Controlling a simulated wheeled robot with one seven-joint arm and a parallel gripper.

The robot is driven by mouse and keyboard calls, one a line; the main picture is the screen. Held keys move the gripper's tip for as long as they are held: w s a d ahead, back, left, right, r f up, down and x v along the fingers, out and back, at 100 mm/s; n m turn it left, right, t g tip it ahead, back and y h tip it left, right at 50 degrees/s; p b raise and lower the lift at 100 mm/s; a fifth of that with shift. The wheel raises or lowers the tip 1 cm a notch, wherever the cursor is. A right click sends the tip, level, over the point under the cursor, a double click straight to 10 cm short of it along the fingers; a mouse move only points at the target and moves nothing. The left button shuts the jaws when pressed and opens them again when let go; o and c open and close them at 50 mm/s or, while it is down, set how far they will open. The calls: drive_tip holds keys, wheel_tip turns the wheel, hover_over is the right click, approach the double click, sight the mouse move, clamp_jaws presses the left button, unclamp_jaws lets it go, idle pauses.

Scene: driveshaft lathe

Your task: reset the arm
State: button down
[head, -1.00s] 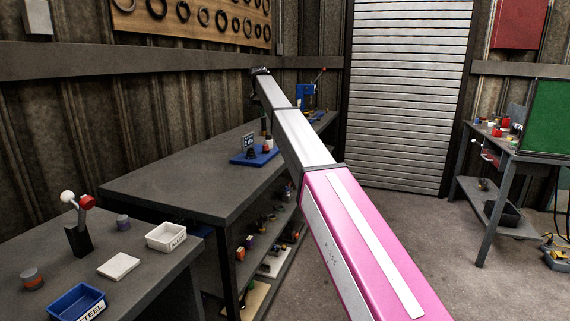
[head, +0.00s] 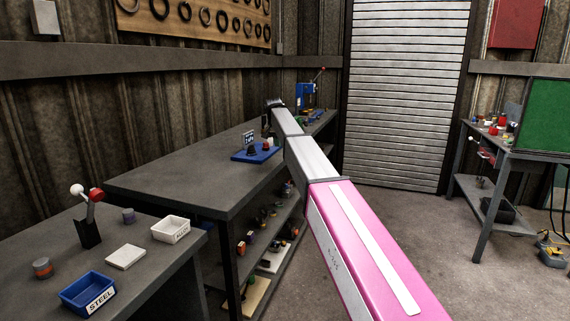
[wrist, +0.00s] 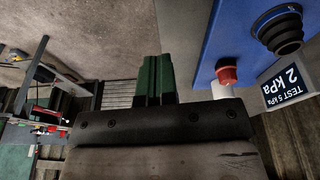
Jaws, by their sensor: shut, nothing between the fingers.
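My arm reaches from the lower right of the head view toward the far end of the long grey bench (head: 190,180). My gripper shows in the wrist view (wrist: 152,65); its green fingers are together and nothing is between them. In the head view its end is small and dark, near the blue test stand. The blue test stand (head: 240,156) sits on the bench. The wrist view shows its blue plate (wrist: 235,45), a red knob (wrist: 227,75), a black ribbed part (wrist: 281,35) and a "2 kPa" label (wrist: 283,85), right of the fingers and apart from them.
The near bench holds a blue STEEL tray (head: 70,294), a white ALLOY tray (head: 170,229), a white block (head: 126,257) and a lever (head: 88,220). A blue press (head: 306,95) stands at the far bench end. Floor (head: 400,215) is open before the shutter (head: 405,90).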

drive_tip(key=s+d+f+n, duration=0.1)
drive_tip(key=s+d+f, duration=0.3)
drive_tip(key=s+f, duration=0.3)
drive_tip(key=s+d+f+g, duration=0.1)
drive_tip(key=s+d+f, duration=0.45)
drive_tip(key=f, duration=0.35)
drive_tip(key=s+d+f+n, duration=0.1)
drive_tip(key=s+d+f, duration=0.3)
drive_tip(key=s+f, duration=0.35)
drive_tip(key=s+d+f, duration=0.3)
drive_tip(key=s+f, duration=0.2)
drive_tip(key=s, duration=0.3)
drive_tip(key=s+d+f+g, duration=0.1)
drive_tip(key=s+d+f, duration=0.2)
drive_tip(key=s, duration=0.6)
drive_tip(key=s+d+f+n+y, duration=0.1)
drive_tip(key=s+d+f, duration=0.1)
drive_tip(key=s+f, duration=0.5)
drive_tip(key=shift+s+d+g, duration=0.3)
drive_tip(key=shift+s+d, duration=0.1)
drive_tip(key=shift+s, duration=0.35)
drive_tip(key=shift+a, duration=0.15)
